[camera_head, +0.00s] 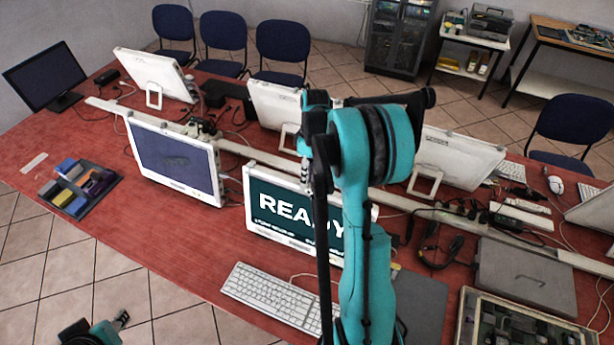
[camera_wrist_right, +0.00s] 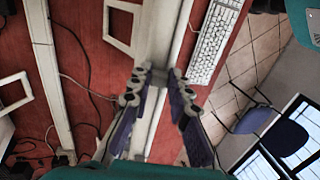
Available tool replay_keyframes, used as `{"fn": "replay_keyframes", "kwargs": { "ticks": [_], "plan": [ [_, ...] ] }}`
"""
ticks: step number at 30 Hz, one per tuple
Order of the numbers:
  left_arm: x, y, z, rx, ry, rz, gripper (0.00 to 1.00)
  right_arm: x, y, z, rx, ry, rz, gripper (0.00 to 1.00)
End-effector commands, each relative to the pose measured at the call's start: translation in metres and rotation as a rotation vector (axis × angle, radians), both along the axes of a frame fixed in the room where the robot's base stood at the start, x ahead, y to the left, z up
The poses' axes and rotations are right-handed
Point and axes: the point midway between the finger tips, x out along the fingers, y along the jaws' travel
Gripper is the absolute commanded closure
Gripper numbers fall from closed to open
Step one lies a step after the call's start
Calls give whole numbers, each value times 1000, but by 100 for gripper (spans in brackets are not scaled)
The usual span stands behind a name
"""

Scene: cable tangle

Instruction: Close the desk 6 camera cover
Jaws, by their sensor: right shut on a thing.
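A white monitor with a dark teal screen reading "READY" (camera_head: 277,205) stands at the front of the red table, partly hidden behind my right arm. My right gripper (camera_head: 308,185) points down at the monitor's top edge. In the right wrist view, the fingertips of this gripper (camera_wrist_right: 158,80) close in from both sides on a small part at the white top edge (camera_wrist_right: 163,30). The camera cover cannot be made out clearly between the fingers. No desk number is readable. My left gripper (camera_head: 121,319) is at the bottom left, over the floor and away from the table; its opening is unclear.
Another monitor (camera_head: 175,162) stands to the left. A keyboard (camera_head: 272,298) lies in front. A cable channel (camera_wrist_right: 50,80) and loose cables run behind. A sorting tray (camera_head: 80,188), a closed laptop (camera_head: 525,275) and an open case of parts (camera_head: 520,322) are also on the table.

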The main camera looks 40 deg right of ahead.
Motion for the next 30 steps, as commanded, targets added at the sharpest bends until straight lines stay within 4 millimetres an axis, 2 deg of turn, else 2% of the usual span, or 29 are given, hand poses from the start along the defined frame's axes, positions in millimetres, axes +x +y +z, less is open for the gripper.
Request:
{"fn": "replay_keyframes", "kwargs": {
  "ticks": [7, 14, 15, 17, 18, 26, 30],
  "plan": [
    [0, 0, -6, 0, 0, 0, 66, -22, -12, -1, 0, 1, -3, 100],
    [0, 0, -5, 0, 0, 0, 66, -25, -13, 0, -1, 3, 0, 100],
    [0, 0, -5, 0, 0, 0, 66, -25, -13, 0, -1, 4, 0, 80],
    [0, 0, -5, 0, 0, 0, 66, -25, -13, 0, -2, 4, 0, 64],
    [0, 0, -5, 0, 0, 0, 66, -25, -13, 0, -1, 3, 0, 60],
    [0, 0, -5, 0, 0, 0, 66, -24, -12, 1, -1, 1, -1, 60],
    [0, 0, -5, 0, 0, 0, 66, -23, -14, 10, -1, 1, -1, 60]
  ]
}}
